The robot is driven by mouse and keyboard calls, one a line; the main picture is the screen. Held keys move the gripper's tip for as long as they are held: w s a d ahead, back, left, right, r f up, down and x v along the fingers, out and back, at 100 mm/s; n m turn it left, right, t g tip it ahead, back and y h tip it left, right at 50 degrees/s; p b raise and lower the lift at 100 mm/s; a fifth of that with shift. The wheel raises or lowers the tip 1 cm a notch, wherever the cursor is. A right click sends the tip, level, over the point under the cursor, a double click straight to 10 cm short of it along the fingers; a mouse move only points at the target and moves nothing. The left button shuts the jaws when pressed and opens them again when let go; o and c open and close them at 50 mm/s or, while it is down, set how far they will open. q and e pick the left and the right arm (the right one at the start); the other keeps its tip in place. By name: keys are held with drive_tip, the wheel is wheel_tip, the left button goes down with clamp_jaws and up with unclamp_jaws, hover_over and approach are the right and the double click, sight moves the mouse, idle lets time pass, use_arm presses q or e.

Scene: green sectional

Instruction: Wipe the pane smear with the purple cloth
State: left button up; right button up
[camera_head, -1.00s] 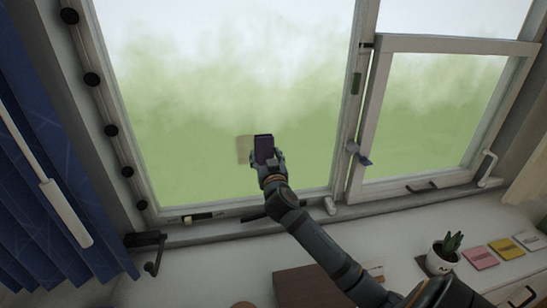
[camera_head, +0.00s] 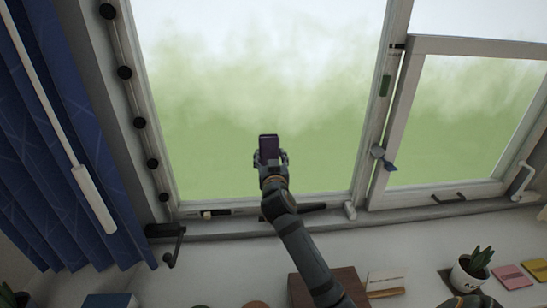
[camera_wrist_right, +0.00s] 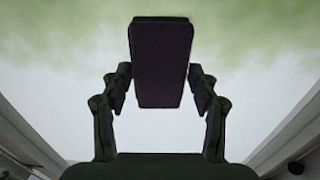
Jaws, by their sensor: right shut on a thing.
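The purple cloth (camera_head: 268,144) is a dark, folded block in my right gripper (camera_head: 270,159), in front of the lower middle of the large left window pane (camera_head: 210,110). In the right wrist view the cloth (camera_wrist_right: 160,62) stands between the two fingers of the right gripper (camera_wrist_right: 160,88), its far end toward the glass. I cannot tell whether it touches the glass. No tan smear shows on the pane; anything behind the cloth and gripper is hidden. My left gripper is out of view.
A blue curtain (camera_head: 60,140) hangs at left. A smaller window sash (camera_head: 455,120) with a bluish latch (camera_head: 388,163) is at right. Below, the pale surface holds a brown box (camera_head: 322,287), a white card (camera_head: 387,279), a potted plant (camera_head: 470,271) and coloured notes (camera_head: 512,277).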

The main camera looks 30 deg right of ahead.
drive_tip(key=shift+w+a+r+p, duration=0.1)
drive_tip(key=shift+w+a+r, duration=0.2)
drive_tip(key=shift+a, duration=0.25)
drive_tip(key=shift+w+a+r+p, duration=0.1)
drive_tip(key=shift+w+a+r, duration=0.2)
drive_tip(key=shift+a, duration=0.25)
drive_tip(key=shift+w+a+r+p, duration=0.1)
drive_tip(key=shift+w+a+r, duration=0.1)
drive_tip(key=shift+a+r, duration=0.25)
drive_tip(key=shift+s+d+f, duration=0.15)
drive_tip(key=shift+s+d, duration=0.3)
drive_tip(key=shift+d, duration=0.4)
drive_tip(key=shift+s+d+f, duration=0.1)
drive_tip(key=shift+s+d, duration=0.3)
drive_tip(key=shift+d, duration=0.45)
drive_tip(key=shift+s+d, duration=0.35)
drive_tip(key=shift+d, duration=0.4)
drive_tip(key=shift+s+d, duration=0.4)
drive_tip(key=shift+d, duration=0.4)
drive_tip(key=shift+s+d, duration=0.35)
drive_tip(key=shift+d, duration=0.4)
drive_tip(key=shift+s+d, duration=0.3)
drive_tip(key=shift+d, duration=0.3)
drive_tip(key=shift+s+d, duration=0.3)
drive_tip(key=shift+d, duration=0.3)
drive_tip(key=shift+d, duration=0.1)
